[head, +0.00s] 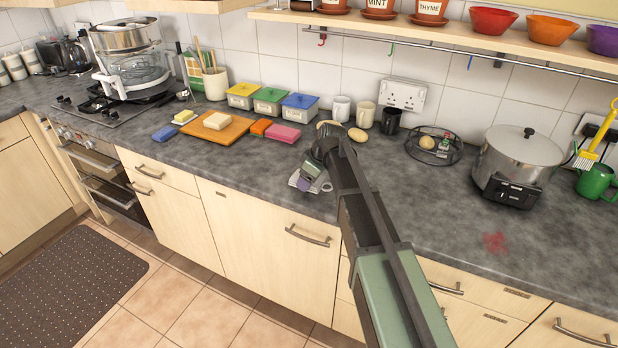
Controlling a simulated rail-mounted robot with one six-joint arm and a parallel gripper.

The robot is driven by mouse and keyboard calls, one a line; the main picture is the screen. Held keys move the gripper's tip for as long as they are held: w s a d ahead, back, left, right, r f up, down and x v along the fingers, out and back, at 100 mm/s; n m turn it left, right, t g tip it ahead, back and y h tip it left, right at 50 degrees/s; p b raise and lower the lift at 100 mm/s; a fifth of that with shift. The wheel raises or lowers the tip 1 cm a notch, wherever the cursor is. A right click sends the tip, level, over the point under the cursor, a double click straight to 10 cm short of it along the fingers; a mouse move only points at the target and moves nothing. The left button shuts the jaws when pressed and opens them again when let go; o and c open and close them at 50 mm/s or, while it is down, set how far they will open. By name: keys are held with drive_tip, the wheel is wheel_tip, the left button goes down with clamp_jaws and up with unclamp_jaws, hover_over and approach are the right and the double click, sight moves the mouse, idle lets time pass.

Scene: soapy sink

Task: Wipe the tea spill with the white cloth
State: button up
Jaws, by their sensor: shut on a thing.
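My gripper (304,184) is low over the worktop near its front edge, left of my forearm. It is shut on a small white cloth (294,181) with grey marks, which shows on both sides of the fingers. The fingers hide the middle of the cloth, and I cannot tell whether it touches the worktop. A blurred reddish stain (495,242) lies on the worktop at the right, in front of the large pot. I see no clearly brown tea spill; one may be hidden by the gripper or arm.
Behind the gripper stand mugs (364,114) and potatoes (357,135). A wire basket (434,146) and a large lidded pot (518,158) stand to the right. A cutting board (203,130) and a pink sponge (283,133) lie to the left. The front right worktop is mostly clear.

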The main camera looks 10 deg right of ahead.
drive_tip(key=shift+r+p, duration=0.5)
drive_tip(key=shift+r, duration=0.55)
wheel_tip(320, 180, up, 3)
drive_tip(key=p, duration=0.3)
drive_tip(key=shift+r, duration=0.15)
